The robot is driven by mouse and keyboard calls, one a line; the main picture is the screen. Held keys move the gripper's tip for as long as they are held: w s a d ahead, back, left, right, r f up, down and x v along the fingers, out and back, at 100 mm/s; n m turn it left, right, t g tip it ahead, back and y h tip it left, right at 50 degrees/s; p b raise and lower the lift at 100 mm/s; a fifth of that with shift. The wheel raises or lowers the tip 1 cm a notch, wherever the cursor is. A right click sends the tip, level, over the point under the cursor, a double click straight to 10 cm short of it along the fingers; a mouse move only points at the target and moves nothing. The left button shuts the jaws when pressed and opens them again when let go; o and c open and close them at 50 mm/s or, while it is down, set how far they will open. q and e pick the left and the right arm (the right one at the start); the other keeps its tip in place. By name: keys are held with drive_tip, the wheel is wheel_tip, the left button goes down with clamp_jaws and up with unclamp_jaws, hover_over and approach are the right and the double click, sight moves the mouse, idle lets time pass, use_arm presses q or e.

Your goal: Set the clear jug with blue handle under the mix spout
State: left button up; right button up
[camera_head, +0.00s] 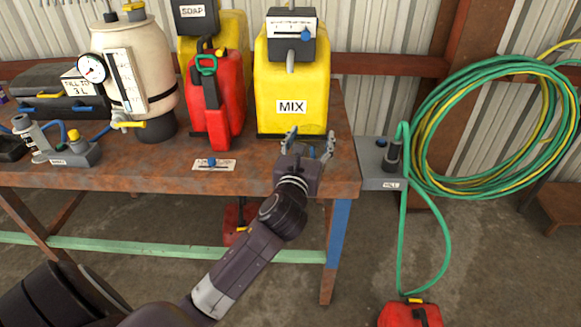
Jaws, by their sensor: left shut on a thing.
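My left gripper (309,147) is at the front right of the rusty workbench (120,172), just before the base of the yellow MIX container (265,95). Its fingers are apart around something that barely shows. Small blue patches at the fingers fit the clear jug with blue handle, but its clear body cannot be made out. The mix spout (290,62) points down from the grey metering head (291,42) on the container, above and beyond my gripper. My right gripper is out of view.
A red jerrycan (213,105) stands left of the MIX container. A cream tank with a gauge (136,70) stands further left, a label plate (214,165) lies near the front edge. A grey FILL station (383,160) and green hose coil (480,130) are right of the bench.

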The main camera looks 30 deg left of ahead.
use_arm(q)
drive_tip(key=w+a+r+n+g+y+b, duration=0.1)
drive_tip(key=w+a+r+y, duration=0.15)
drive_tip(key=a, duration=0.25)
drive_tip(key=w+a+r+n+y, duration=0.1)
drive_tip(key=w+a+r, duration=0.2)
drive_tip(key=a, duration=0.1)
wheel_tip(320, 180, down, 10)
drive_tip(key=a+b, duration=0.1)
drive_tip(key=shift+w+r+g+b, duration=0.2)
drive_tip(key=shift+g+b, duration=0.1)
drive_tip(key=shift+b, duration=0.1)
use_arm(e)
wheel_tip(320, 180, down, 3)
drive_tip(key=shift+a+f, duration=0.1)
use_arm(q)
drive_tip(key=shift+s, duration=0.1)
drive_tip(key=o, duration=1.6)
drive_tip(key=shift+f, duration=0.15)
